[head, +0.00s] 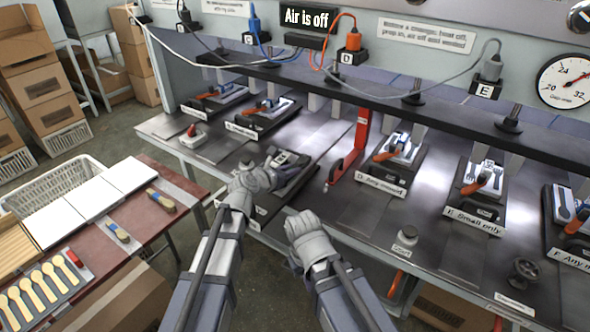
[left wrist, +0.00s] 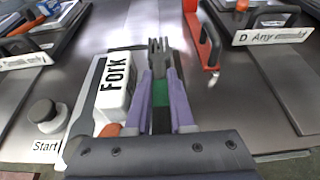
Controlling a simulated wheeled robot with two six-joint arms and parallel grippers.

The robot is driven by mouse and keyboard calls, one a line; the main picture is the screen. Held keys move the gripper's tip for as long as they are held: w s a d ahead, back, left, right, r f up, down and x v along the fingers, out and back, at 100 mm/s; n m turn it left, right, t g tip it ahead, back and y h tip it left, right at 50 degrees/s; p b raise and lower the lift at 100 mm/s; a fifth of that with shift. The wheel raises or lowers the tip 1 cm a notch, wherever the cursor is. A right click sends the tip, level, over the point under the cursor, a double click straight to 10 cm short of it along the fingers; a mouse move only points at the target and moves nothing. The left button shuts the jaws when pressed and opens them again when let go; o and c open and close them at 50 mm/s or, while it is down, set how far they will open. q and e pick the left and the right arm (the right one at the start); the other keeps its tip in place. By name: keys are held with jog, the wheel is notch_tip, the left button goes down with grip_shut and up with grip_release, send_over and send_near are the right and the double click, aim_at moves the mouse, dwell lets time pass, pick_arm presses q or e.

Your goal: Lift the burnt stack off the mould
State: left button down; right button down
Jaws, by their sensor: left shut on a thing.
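My left gripper (head: 268,174) reaches over the press station between B and D. In the left wrist view its two purple fingers (left wrist: 160,105) are shut on a dark, fork-shaped stack (left wrist: 158,47), whose prongs point away from me. A green patch shows between the fingers. I cannot tell whether the stack touches the mould, as the fingers and gripper body hide its underside. A white block marked "Fork" (left wrist: 116,82) lies just left of the fingers. My right gripper (head: 308,238) is apart from the station, near the bench's front edge; its fingers are not clear.
A red upright lever (head: 362,130) stands right of this station, close to the gripper. Other stations, such as D (head: 381,186) and E (head: 473,221), line the bench. A red side table (head: 140,222) holds light spoons (head: 40,285).

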pick_arm(q)
jog(key=shift+r, duration=0.15)
notch_tip(320, 180, up, 10)
jog(key=p, duration=1)
